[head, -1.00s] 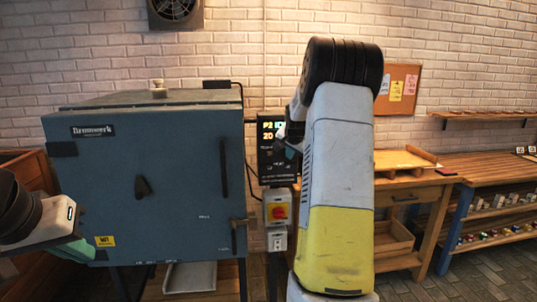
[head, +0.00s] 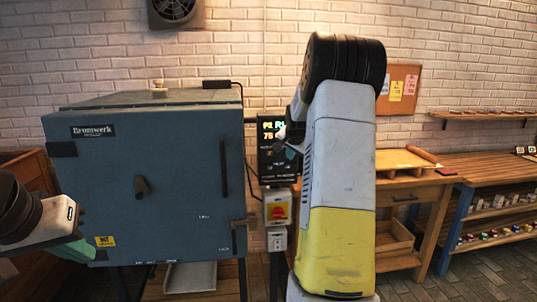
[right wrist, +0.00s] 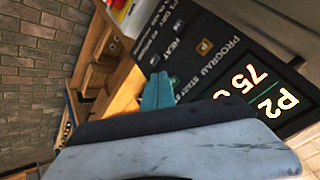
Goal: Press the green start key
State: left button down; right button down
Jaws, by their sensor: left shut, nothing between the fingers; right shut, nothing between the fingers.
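The kiln's black control panel (head: 272,165) hangs on the wall right of the blue kiln (head: 150,185). Its display reads P2 and 75; the rest is partly hidden. My left gripper (head: 82,252) is shut, before the kiln's lower left.
A grey box with a red and yellow rotary switch (head: 278,211) sits below the panel. A wooden table (head: 405,180) and a shelf unit (head: 490,170) with small coloured items stand to the right. My right arm hides part of the wall and table.

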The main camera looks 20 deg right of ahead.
jog(key=shift+s, duration=0.15)
jog(key=shift+s+a, duration=0.2)
jog(key=shift+s, duration=0.6)
jog(key=shift+s+a, duration=0.25)
jog(key=shift+s, duration=0.55)
jog(key=shift+s+a, duration=0.2)
jog(key=shift+s, duration=0.6)
jog(key=s+a+r+n+y, duration=0.2)
jog(key=s+a+r, duration=0.35)
jog(key=a, duration=0.35)
jog(key=s+a+n+y, duration=0.1)
jog(key=s+a+n, duration=0.2)
jog(key=s+a, duration=0.3)
jog(key=s+a+f+n+g+y, duration=0.1)
jog(key=s+a+n, duration=0.2)
jog(key=s, duration=0.9)
jog(key=s+a+n+g+y, duration=0.1)
jog(key=s+a+n, duration=0.2)
jog(key=s+a, duration=0.6)
jog(key=shift+s+f+n, duration=0.3)
jog(key=shift+s+n, duration=0.1)
jog(key=shift+s, duration=0.1)
